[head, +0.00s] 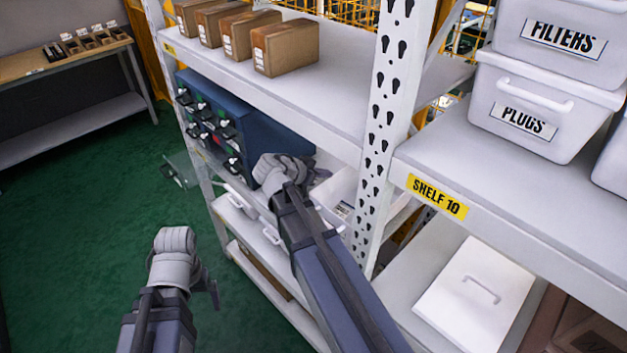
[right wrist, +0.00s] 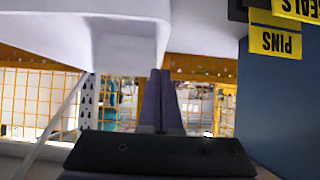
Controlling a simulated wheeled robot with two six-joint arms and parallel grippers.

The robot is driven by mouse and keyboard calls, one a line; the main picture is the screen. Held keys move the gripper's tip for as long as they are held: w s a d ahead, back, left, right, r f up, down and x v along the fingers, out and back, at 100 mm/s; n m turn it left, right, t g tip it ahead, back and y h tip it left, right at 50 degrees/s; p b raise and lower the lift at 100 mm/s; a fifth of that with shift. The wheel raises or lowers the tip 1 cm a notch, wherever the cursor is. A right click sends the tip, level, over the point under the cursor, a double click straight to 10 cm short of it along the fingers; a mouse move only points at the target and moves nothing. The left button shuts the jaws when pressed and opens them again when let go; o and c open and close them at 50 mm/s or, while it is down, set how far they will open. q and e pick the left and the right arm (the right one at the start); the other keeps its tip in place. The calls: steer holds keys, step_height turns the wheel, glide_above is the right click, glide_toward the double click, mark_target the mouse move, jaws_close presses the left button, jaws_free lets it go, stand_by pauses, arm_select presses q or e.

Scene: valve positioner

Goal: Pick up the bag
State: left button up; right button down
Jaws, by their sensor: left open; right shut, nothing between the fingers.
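I cannot make out a bag in either view. My right gripper (right wrist: 160,78) is shut with nothing between its fingers; in the head view its wrist is in front of the shelf bay beside the blue drawer cabinet (head: 265,135). The cabinet's side shows at the right of the right wrist view (right wrist: 285,110). A clear drawer (head: 180,170) sticks out of the cabinet's lower left. My left gripper (head: 212,288) is open, low over the green floor and left of the shelves; its fingers show only partly.
Brown boxes (head: 285,45) stand on the shelf above the cabinet. A white perforated post (head: 388,110) stands right of my right arm. White bins labelled PLUGS (head: 545,105) and FILTERS (head: 560,30) are at upper right. A workbench (head: 75,65) is far left. Green floor (head: 70,220) is clear.

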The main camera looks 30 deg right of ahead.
mark_target(335, 175)
steer(key=d, duration=0.2)
steer(key=w+d, duration=0.1)
steer(key=d, duration=0.1)
steer(key=shift+w+d, duration=0.2)
steer(key=shift+d, duration=0.15)
steer(key=shift+f+b, duration=0.5)
steer(key=shift+f, duration=0.05)
steer(key=shift+a+f+b, duration=0.1)
steer(key=shift+f+b, duration=0.15)
steer(key=shift+b, duration=0.05)
steer(key=shift+s, duration=0.1)
steer(key=shift+s+a, duration=0.1)
steer(key=shift+s+a, duration=0.1)
steer(key=shift+a, duration=0.2)
steer(key=s+a, duration=0.1)
steer(key=a, duration=0.2)
steer(key=s+a, duration=0.1)
steer(key=a, duration=0.3)
steer(key=s+a, duration=0.1)
steer(key=a, duration=0.3)
